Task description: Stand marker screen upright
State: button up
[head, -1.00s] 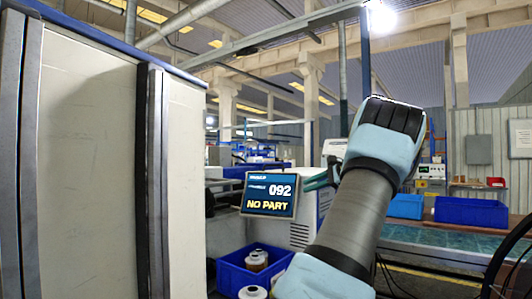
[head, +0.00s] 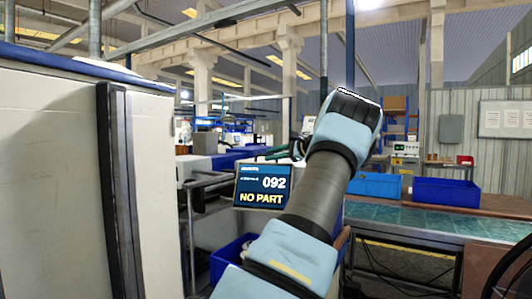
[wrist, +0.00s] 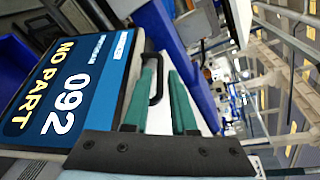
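The marker screen (head: 262,186) is a dark blue panel reading "092 NO PART". In the head view it stands left of my forearm, its face toward me and nearly level, and my arm covers its lower right edge. In the wrist view the screen (wrist: 85,75) fills the left side, its text turned sideways. My gripper (wrist: 168,85) shows there as two green fingers, apart, with a pale surface seen between them. A dark handle-like loop is beside the left finger; I cannot tell what it belongs to. In the head view the gripper is mostly hidden behind my arm.
A blue bin (head: 228,255) sits below the screen, partly behind my arm. A pale cabinet (head: 60,170) closes off the left. At right a long table (head: 425,220) holds blue bins (head: 447,193). Cables hang at the lower right.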

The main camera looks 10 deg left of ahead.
jog(key=shift+p+x, duration=0.35)
jog(key=shift+x, duration=1.15)
grip_shut()
dwell(0.4)
